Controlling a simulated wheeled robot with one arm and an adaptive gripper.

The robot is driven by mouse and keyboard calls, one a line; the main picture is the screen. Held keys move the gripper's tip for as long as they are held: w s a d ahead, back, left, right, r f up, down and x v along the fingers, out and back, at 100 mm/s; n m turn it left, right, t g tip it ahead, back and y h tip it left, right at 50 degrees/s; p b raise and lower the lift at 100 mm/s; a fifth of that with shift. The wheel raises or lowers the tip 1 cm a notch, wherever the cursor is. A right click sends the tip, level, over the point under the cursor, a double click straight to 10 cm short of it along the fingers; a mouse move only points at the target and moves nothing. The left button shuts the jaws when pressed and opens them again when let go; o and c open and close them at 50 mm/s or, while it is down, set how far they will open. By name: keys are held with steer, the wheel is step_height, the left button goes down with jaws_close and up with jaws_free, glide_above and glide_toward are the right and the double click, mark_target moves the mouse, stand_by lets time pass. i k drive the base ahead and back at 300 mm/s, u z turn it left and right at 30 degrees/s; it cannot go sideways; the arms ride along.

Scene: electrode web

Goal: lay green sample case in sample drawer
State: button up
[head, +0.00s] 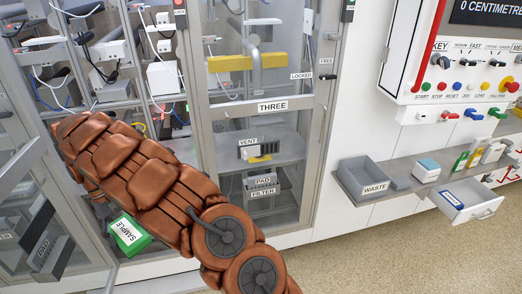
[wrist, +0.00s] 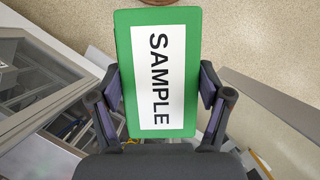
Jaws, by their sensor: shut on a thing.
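The green sample case (wrist: 188,30), with a white label reading SAMPLE, is held between the two fingers of my gripper (wrist: 160,92) in the wrist view. In the head view the green sample case (head: 128,234) shows at the lower left, tilted, beside my brown arm, which hides most of the gripper. An open white drawer (head: 480,209) is at the far right, under the shelf, with a small blue-labelled item inside. I cannot read any name on this drawer. The case is far to the left of it.
A grey WASTE bin (head: 365,181) and several small boxes stand on the shelf left of and above the drawer. A glass-fronted cabinet marked THREE (head: 272,106) stands behind my arm. An open glass door (head: 50,235) is at the left. The speckled floor (head: 370,250) at lower right is clear.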

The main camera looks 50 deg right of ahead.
mark_target(473, 200)
steer(key=u, duration=1.35)
steer(key=k, duration=3)
steer(key=z, duration=2.55)
